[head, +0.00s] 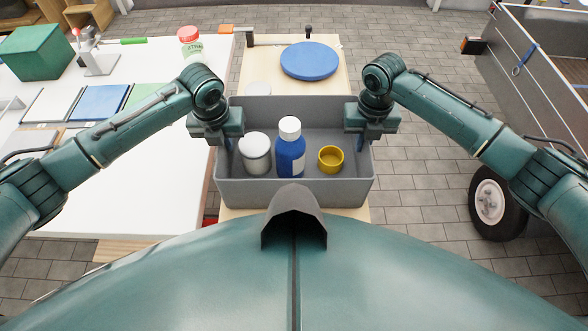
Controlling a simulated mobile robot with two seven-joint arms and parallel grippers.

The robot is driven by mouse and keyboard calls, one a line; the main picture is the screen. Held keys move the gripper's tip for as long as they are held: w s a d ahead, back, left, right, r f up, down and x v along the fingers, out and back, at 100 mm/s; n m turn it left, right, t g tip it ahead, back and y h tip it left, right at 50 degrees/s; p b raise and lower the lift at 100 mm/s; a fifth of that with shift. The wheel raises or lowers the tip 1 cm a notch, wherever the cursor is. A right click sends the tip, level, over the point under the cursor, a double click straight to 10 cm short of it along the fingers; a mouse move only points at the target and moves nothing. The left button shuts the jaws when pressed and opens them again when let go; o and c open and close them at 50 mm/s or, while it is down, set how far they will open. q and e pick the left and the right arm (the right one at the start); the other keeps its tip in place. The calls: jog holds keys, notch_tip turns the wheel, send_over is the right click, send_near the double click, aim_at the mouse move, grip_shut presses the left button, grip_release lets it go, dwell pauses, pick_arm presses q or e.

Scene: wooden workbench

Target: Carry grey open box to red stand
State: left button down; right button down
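The grey open box (295,192) sits in the middle of the head view, close in front of my body. It is upright and holds a white-lidded grey jar, a blue bottle with a white cap and a yellow ring-shaped cup. My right gripper (362,143) is at the right wall in the same way. The outer fingers are hidden, so I cannot tell whether either is closed on the wall. I cannot make out a red stand.
The box is over a narrow wooden bench (270,72) with a blue disc (309,61) behind. A white table (130,195) at left carries a green box (37,52) and a red-lidded jar (190,42). A wheeled cart (535,70) stands right; paved floor lies between.

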pick_arm(q)
jog(key=shift+w+a+f, duration=0.1)
jog(key=shift+f, duration=0.25)
pick_arm(e)
jog(key=shift+w+d+f, duration=0.1)
jog(key=shift+d+f, duration=0.05)
jog(key=shift+f, duration=0.25)
pick_arm(q)
jog(key=c, duration=2)
grip_release()
pick_arm(e)
jog(key=c, duration=2)
grip_release()
jog(key=shift+r, duration=0.1)
pick_arm(q)
jog(key=o, duration=0.4)
jog(key=shift+r, duration=0.1)
pick_arm(e)
jog(key=o, duration=0.4)
pick_arm(q)
jog(key=r, duration=0.4)
jog(key=s+r, duration=0.1)
jog(key=r, duration=0.2)
jog(key=s+r, duration=0.1)
jog(key=r, duration=0.3)
jog(key=shift+r, duration=0.35)
pick_arm(e)
jog(key=shift+r, duration=0.1)
notch_tip(320, 180, up, 12)
jog(key=shift+f, duration=0.1)
